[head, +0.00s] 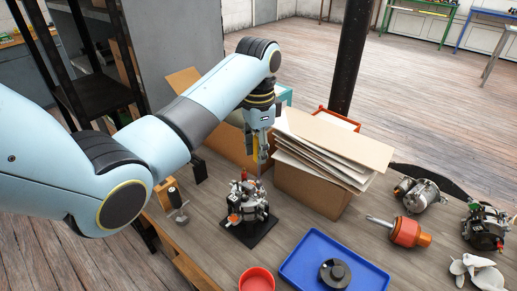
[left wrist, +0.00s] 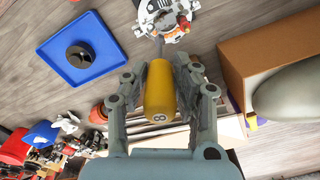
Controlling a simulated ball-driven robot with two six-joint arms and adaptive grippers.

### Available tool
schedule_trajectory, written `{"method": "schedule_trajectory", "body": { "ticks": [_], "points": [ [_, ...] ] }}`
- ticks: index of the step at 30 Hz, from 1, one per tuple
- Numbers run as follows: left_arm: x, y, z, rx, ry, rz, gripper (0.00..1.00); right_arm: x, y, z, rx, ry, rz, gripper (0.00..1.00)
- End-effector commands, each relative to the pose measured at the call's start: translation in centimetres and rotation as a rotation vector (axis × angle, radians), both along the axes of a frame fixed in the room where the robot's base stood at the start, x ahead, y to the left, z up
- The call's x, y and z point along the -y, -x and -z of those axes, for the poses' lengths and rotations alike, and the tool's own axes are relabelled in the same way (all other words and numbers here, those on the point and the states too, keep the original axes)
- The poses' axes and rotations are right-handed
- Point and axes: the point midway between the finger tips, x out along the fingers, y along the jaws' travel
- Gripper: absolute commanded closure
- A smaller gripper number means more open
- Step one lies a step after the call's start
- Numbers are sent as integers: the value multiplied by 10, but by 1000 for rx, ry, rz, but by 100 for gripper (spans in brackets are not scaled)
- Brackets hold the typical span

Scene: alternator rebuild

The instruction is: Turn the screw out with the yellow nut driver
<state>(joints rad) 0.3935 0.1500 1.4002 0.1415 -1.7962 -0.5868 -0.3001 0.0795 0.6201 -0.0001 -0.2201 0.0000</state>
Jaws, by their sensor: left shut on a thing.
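My left gripper (head: 262,147) is shut on the yellow nut driver (left wrist: 160,90), whose handle lies between the two fingers in the left wrist view. The driver's shaft points toward the alternator (head: 247,203), which stands on a black base plate (head: 252,232) on the bench. In the head view the yellow handle (head: 257,162) shows just behind and above the alternator. The alternator also shows at the top of the left wrist view (left wrist: 168,14). I cannot make out the screw, nor whether the driver's tip touches it. My right gripper is not in view.
A cardboard box of flat sheets (head: 314,190) stands close to the right of the gripper. A blue tray (head: 367,278) holds a dark round part (head: 335,272). A red bowl (head: 257,280) stands in front. Rotor and housing parts (head: 408,232) lie at the right.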

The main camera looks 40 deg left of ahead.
Motion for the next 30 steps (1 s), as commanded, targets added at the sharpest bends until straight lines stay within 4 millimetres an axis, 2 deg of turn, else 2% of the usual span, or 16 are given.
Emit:
{"method": "schedule_trajectory", "body": {
  "ticks": [3,9,18,21,26,30],
  "points": [
    [0,0,0,0,0,149,100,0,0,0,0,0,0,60],
    [-1,0,0,0,0,282,100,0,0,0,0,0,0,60],
    [-1,-1,0,0,0,822,100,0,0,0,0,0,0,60],
    [-1,-2,0,0,1,941,100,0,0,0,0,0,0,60],
    [-1,-2,0,1,0,1039,100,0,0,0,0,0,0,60],
    [-1,-2,0,1,0,1253,100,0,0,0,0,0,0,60]
  ]
}}
